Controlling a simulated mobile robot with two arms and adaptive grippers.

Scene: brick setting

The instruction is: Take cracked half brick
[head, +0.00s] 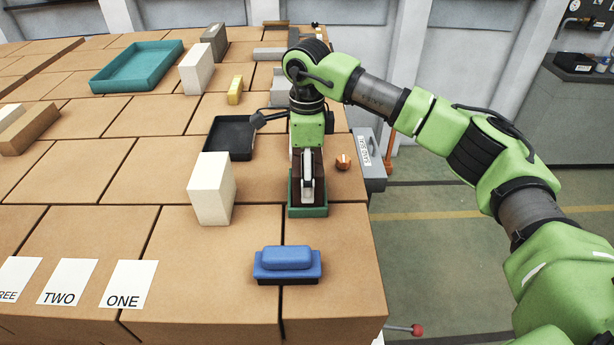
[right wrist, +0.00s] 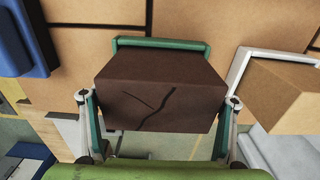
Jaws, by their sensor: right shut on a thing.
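The cracked half brick (right wrist: 160,95) is dark brown with a black branching crack on the face towards the camera. My right gripper (right wrist: 157,104) is shut on it, one finger on each side. In the head view the gripper (head: 307,190) points down over a small green tray (head: 308,212), and the brick's dark sides (head: 319,168) show around the gripper. The tray's rim also shows beyond the brick in the right wrist view (right wrist: 160,43). I cannot tell whether the brick touches the tray's floor. My left gripper is out of view.
A cream block (head: 212,190) stands left of the tray. A blue-handled tool (head: 287,262) lies in front. A black pan (head: 231,137) and an orange knob (head: 343,161) are nearby. Cards (head: 130,284) lie front left. A teal tray (head: 138,66) is at the back.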

